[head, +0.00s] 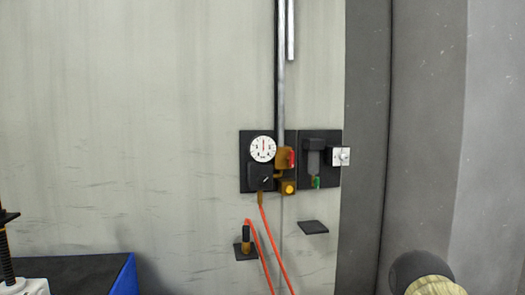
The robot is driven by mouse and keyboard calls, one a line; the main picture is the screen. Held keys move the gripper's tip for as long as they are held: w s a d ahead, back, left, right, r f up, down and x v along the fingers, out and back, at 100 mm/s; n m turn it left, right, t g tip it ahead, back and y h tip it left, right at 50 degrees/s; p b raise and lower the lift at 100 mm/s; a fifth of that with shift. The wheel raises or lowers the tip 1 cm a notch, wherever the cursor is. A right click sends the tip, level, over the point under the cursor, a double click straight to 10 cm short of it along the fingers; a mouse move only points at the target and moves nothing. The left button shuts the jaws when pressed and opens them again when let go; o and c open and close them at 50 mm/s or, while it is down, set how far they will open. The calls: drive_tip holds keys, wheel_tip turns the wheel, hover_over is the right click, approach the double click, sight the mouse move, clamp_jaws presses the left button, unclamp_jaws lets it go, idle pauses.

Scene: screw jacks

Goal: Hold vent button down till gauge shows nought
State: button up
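The round white gauge (263,149) sits on a dark wall panel near the middle of the head view. A red line or needle stands about upright on its face, but the figures are too small to read. Below and right of it is a brass block with a round yellow button (289,188), which looks like the vent button. I cannot tell whether it is pressed. Nothing is touching it. My gripper is not in view.
A red lever (291,158) sits just above the button. An orange hose (264,222) loops below the panel. Small dark shelves (313,227) jut from the wall. A dark blue-edged box (75,275) stands lower left. A dark rounded shape (420,270) rises lower right.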

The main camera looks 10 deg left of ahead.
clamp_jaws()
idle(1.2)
